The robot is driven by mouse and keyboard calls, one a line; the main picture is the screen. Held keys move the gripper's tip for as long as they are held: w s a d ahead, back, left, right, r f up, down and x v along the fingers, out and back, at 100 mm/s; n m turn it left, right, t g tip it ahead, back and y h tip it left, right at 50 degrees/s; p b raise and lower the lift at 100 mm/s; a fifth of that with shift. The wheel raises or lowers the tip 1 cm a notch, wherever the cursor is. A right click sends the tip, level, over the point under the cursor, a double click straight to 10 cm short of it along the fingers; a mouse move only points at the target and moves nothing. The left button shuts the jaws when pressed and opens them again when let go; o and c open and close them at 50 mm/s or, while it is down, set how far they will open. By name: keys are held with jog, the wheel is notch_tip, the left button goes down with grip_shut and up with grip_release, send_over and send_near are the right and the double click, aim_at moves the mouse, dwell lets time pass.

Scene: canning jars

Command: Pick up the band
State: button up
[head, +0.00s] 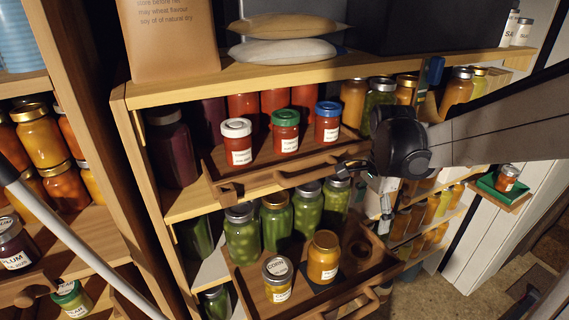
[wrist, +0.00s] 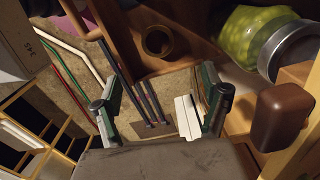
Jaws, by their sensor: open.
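A round gold-brown ring, which looks like the band (wrist: 158,53), shows at the top middle of the wrist view on the brown wooden tray (wrist: 190,35). In the head view I cannot clearly make it out; a dark round shape shows on the lower tray's right part. My gripper (wrist: 160,105) is open, its two green-and-grey fingers wide apart with nothing between them. The ring lies beyond the fingertips, apart from them. In the head view my gripper (head: 381,200) hangs beside the right end of the lower tray (head: 400,268).
An orange jar (head: 323,262) and a corn jar (head: 277,280) stand on the lower tray, with several green jars (head: 276,217) behind. The upper tray (head: 262,181) carries three red jars. A green-filled jar (wrist: 252,32) and a brown knob (wrist: 281,117) are at the wrist view's right.

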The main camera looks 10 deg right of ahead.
send_over(361, 254)
jog(key=shift+m, duration=0.3)
notch_tip(361, 254, down, 8)
jog(key=shift+w+f, duration=0.15)
jog(key=shift+f, duration=0.1)
jog(key=shift+f+b, duration=0.3)
jog(key=shift+f, duration=2.5)
jog(key=shift+c, duration=0.4)
jog(key=c, duration=0.8)
